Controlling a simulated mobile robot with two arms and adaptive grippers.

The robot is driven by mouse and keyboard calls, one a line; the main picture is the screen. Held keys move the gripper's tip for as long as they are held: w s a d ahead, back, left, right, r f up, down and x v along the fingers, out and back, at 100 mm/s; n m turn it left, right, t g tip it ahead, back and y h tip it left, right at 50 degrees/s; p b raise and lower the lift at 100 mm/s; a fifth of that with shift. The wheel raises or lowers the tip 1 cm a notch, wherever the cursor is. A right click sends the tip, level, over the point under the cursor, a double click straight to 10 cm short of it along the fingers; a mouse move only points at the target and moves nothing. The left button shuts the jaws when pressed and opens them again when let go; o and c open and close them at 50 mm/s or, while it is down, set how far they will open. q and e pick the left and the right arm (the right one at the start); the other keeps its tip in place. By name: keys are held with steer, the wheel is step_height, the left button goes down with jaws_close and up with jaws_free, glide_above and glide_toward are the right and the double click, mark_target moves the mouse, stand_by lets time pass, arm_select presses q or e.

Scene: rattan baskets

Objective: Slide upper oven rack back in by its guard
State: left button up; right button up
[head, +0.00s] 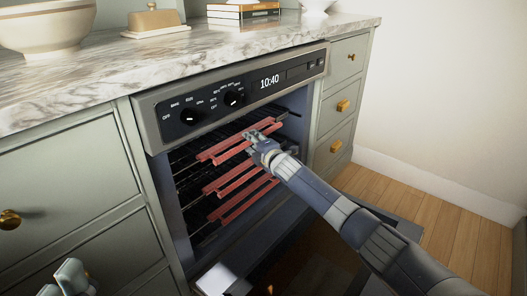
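The oven (148,115) is open, with its door (320,262) folded down. The upper rack's red guard (226,149) shows inside the opening, below the control panel. My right gripper (255,138) is at the right part of this guard, touching or very close to it. Its fingertips are too small and partly hidden to tell whether they close on the guard. How far the upper rack sticks out is hard to tell. My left gripper (68,279) is at the lower left, away from the racks, with its fingers apart and nothing seen between them.
A lower red guard (240,198) sits beneath the upper one. Drawers with brass knobs flank the oven. The marble counter (180,52) above holds a bowl (45,28), a butter dish (154,20) and books (243,10). Wooden floor (440,220) is clear at the right.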

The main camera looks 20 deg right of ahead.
steer(key=v, duration=0.9)
steer(key=shift+a+r, duration=0.1)
stand_by(0.5)
